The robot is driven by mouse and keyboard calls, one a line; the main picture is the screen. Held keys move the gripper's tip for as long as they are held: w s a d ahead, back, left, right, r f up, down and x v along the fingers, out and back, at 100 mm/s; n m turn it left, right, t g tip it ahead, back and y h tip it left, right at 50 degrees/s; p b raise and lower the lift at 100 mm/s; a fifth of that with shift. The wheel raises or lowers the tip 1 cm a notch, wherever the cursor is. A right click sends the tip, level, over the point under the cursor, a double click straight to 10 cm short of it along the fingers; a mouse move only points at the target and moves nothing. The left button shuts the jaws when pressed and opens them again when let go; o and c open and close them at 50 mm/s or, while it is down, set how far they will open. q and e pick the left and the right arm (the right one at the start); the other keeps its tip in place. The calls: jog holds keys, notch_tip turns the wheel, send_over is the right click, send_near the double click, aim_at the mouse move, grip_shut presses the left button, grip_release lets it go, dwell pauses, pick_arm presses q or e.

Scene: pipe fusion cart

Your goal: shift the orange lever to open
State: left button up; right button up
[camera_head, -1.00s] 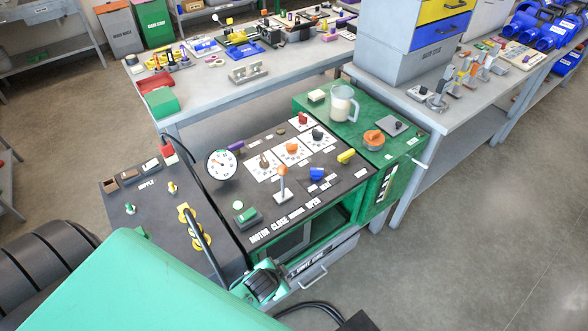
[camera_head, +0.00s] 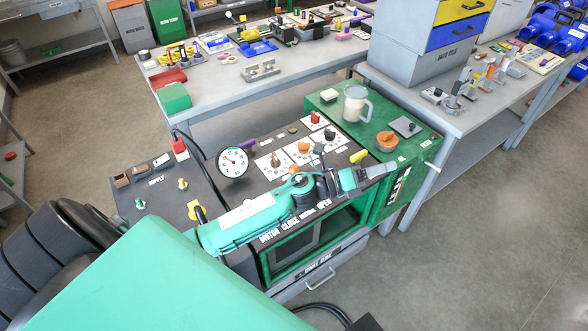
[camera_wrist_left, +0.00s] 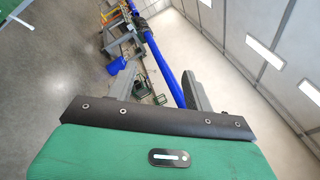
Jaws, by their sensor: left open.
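The black control panel (camera_head: 262,171) with the words MOTOR, CLOSE and OPEN lies on the green cart (camera_head: 330,231). My left arm lies across its front part and hides most or all of the orange lever, which stood upright there earlier. My left gripper (camera_head: 379,170) is open at the right edge of the panel, to the right of the OPEN label (camera_head: 324,204). It points to the right. In the left wrist view its grey fingers stand apart, with no lever between them. My right gripper is not in view.
A round gauge (camera_head: 233,162), dial knobs (camera_head: 303,147), a clear jug (camera_head: 356,104) and an orange knob (camera_head: 387,141) stand around the panel. The supply box (camera_head: 150,196) is at the left. Grey workbenches (camera_head: 215,86) with parts stand behind. Floor at the right is clear.

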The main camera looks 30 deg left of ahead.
pick_arm(q)
jog(key=s+d+r+m+g+h, duration=0.1)
jog(key=d+m+g+h, duration=0.2)
jog(key=m+g, duration=0.55)
jog(key=m+g+y, duration=0.6)
jog(key=m+y, duration=1.1)
jog(key=m, duration=0.1)
send_near(294, 165)
jog(key=shift+n, duration=0.25)
notch_tip(294, 165, down, 10)
jog(key=p, duration=0.4)
jog(key=shift+f, duration=0.95)
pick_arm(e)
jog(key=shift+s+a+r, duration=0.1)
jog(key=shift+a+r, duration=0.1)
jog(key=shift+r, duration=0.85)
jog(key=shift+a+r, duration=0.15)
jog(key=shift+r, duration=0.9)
pick_arm(q)
grip_shut()
jog(key=shift+r, duration=0.1)
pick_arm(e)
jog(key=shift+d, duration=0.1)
